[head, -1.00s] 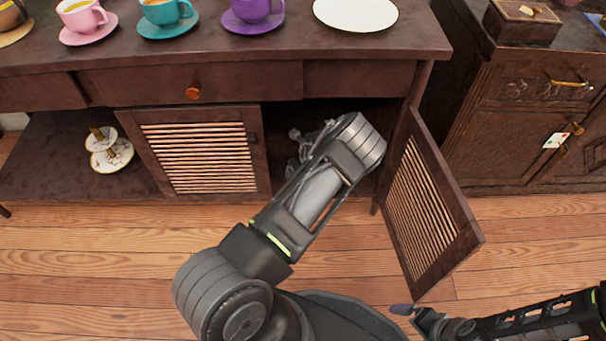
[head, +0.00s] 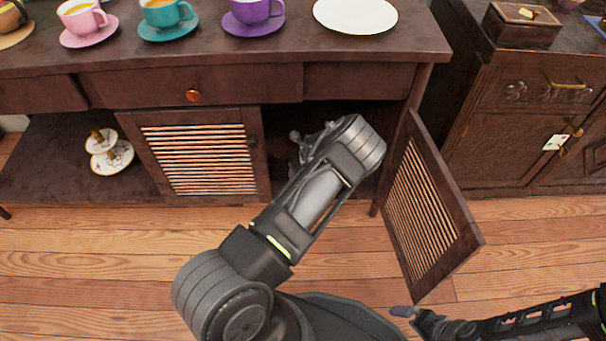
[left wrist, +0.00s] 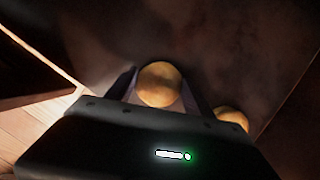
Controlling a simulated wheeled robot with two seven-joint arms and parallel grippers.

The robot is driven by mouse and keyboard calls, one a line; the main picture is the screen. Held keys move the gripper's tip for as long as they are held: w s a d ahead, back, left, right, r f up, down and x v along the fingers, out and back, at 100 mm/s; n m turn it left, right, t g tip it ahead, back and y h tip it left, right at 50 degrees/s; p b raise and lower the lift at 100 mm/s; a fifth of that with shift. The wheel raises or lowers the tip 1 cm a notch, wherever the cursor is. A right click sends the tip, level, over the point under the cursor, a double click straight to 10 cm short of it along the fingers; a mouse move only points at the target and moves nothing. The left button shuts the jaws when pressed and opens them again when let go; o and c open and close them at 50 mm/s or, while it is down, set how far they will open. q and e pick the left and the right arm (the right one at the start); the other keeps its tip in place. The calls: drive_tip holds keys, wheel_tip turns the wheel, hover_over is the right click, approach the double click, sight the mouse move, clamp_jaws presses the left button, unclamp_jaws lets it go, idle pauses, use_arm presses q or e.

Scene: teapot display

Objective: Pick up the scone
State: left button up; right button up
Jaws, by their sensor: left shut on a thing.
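A round golden-brown scone (left wrist: 160,84) sits between the two fingers of my left gripper (left wrist: 158,88) in the left wrist view, and the gripper is shut on it. A second golden-brown round piece (left wrist: 232,117) lies to the right, partly hidden by my gripper body. In the head view my left arm reaches into the dark open compartment of the cabinet (head: 375,77); the gripper's fingers and the scone are hidden there. My right gripper (head: 402,311) is at the lower right, away from the cabinet; its jaw state is not clear.
The cabinet's slatted door (head: 430,215) stands open to the right of my left arm. A slatted panel (head: 200,157) closes the part to the left. A white plate (head: 355,13) and several cups on saucers stand on top. The wooden floor is clear.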

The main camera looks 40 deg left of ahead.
use_arm(q)
drive_tip(key=c, duration=0.6)
drive_tip(key=shift+o, duration=0.2)
drive_tip(key=shift+r, duration=0.15)
drive_tip(key=shift+r+p, duration=0.4)
drive_tip(key=shift+r, duration=0.2)
drive_tip(key=p+v, duration=0.1)
drive_tip(key=v, duration=0.1)
drive_tip(key=shift+r, duration=0.3)
drive_tip(key=shift+s+d+f+p, duration=0.1)
drive_tip(key=shift+s+d+p, duration=0.6)
drive_tip(key=shift+s+d, duration=1.25)
drive_tip(key=shift+s+d+f+p, duration=0.1)
drive_tip(key=shift+s+d+p, duration=0.7)
drive_tip(key=shift+d, duration=2.25)
drive_tip(key=shift+s+d+p, duration=0.65)
drive_tip(key=shift+s+d, duration=0.8)
drive_tip(key=shift+d, duration=1.05)
